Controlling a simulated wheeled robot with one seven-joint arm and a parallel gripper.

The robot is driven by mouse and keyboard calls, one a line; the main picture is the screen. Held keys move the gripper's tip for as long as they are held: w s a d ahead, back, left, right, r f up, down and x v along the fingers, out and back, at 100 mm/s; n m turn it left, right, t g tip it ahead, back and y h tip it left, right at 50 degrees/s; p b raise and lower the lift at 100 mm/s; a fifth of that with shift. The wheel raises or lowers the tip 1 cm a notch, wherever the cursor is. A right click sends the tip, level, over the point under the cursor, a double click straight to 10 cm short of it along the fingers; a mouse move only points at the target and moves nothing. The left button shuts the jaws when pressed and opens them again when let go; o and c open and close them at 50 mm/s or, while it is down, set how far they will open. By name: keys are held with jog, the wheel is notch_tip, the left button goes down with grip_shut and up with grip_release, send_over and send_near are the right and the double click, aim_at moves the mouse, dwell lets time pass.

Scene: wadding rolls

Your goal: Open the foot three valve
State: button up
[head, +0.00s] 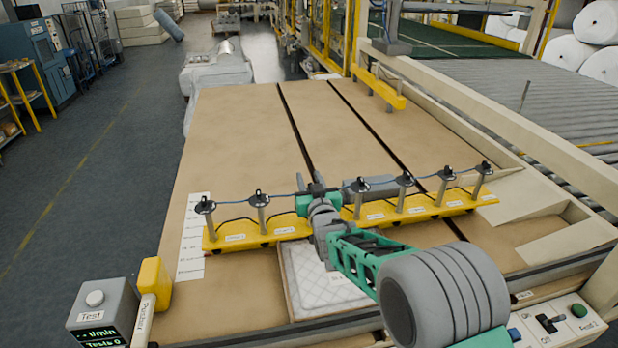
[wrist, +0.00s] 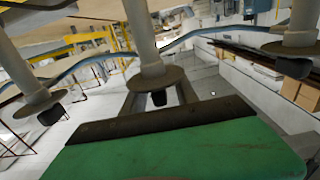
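A yellow beam (head: 290,231) with white labels lies across the brown table, too small to read surely. Several grey posts stand on it, each with a black valve knob on top, joined by a blue tube. My gripper (head: 318,190) is over the third post from the left and hides its top. In the wrist view, a post (wrist: 143,35) with a round flange and black knob (wrist: 159,97) hangs down in the middle of the picture. The grey fingers of my gripper (wrist: 160,100) stand apart on either side of this knob, with a gap showing; contact cannot be told.
Neighbouring posts stand close on both sides, at left (wrist: 22,72) and right (wrist: 303,25) in the wrist view. A Test box (head: 103,305) and yellow-headed post (head: 155,280) are at front left. A white quilted pad (head: 310,285) lies below my arm.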

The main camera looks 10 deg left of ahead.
jog(key=shift+c, duration=0.3)
jog(key=shift+s, duration=0.1)
grip_shut()
jog(key=shift+f+b, duration=0.1)
jog(key=shift+b, duration=0.3)
jog(key=n+g+y+b, duration=0.2)
jog(key=n+g+y, duration=0.1)
jog(key=g, duration=0.1)
jog(key=s+a+n+g+y+b, duration=0.1)
jog(key=n+g+y+b, duration=0.1)
jog(key=n+g+y, duration=0.1)
jog(key=s+n+g+y+b, duration=0.1)
jog(key=n+g+y+b, duration=0.2)
jog(key=g, duration=0.4)
jog(key=shift+s+a+r+n+y, duration=0.15)
jog(key=shift+a+n+y, duration=0.1)
jog(key=shift+n, duration=0.35)
jog(key=shift+w+a+r+n+y, duration=0.15)
jog(key=shift+n+y, duration=0.1)
jog(key=shift+n, duration=0.35)
jog(key=shift+s+f+n+g+p, duration=0.1)
jog(key=shift+s+n+g+p, duration=0.15)
jog(key=shift+g+p, duration=0.3)
